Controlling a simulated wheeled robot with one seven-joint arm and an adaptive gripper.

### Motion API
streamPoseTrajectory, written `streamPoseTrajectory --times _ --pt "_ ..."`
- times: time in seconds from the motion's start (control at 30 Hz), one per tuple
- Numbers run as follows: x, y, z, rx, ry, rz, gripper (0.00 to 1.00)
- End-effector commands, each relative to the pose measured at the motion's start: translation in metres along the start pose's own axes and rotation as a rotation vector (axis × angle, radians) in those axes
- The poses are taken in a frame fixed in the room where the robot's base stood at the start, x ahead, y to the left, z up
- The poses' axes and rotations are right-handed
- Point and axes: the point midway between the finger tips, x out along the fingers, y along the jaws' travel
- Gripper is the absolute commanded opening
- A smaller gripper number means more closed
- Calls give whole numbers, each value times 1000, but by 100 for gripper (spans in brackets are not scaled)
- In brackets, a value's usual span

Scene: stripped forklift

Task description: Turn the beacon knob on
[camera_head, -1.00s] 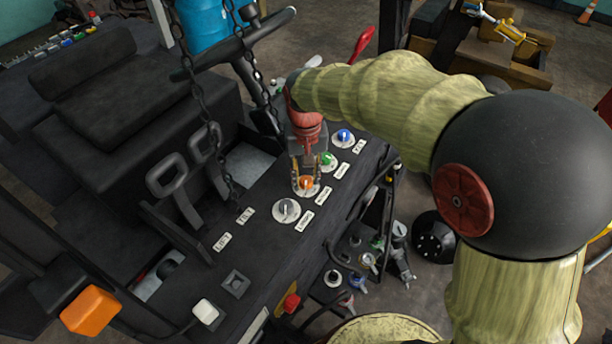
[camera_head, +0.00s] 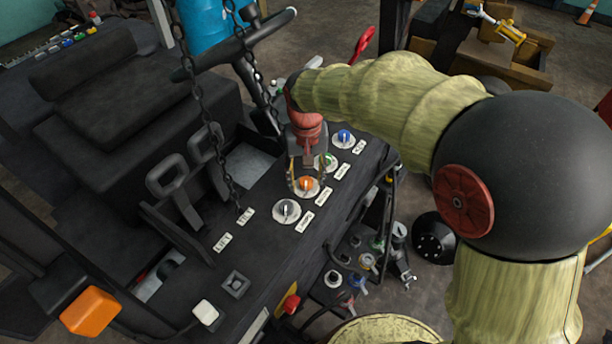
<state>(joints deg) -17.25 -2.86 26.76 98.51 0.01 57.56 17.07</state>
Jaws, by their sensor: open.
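A row of round dial knobs sits on the black dash panel (camera_head: 262,243): a grey one (camera_head: 286,211), an orange one (camera_head: 306,185), a green one (camera_head: 329,161) and a blue one (camera_head: 344,137). Each has a small white label beside it, too small to read surely, so I cannot tell which names the beacon. My gripper (camera_head: 305,183) is open above the panel, pointing down, with its fingers on either side of the orange knob. Whether they touch it is unclear. The gripper partly hides the green knob.
Two black lever handles (camera_head: 168,178) and a hanging chain (camera_head: 201,90) stand left of the knobs. The steering bar (camera_head: 240,45) is above. A white button (camera_head: 206,312), a red knob (camera_head: 290,304) and an orange lamp (camera_head: 90,311) are at the lower left and front.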

Motion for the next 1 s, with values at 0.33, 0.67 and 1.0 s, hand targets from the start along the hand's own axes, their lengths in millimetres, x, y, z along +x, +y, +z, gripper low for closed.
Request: streamPoseTrajectory --times 0.33,0.67,1.0 --pt "-25 0 -1 0 4 -1 47" --pt "-90 0 -1 0 3 -1 47" --pt "-119 0 0 0 -1 0 47"
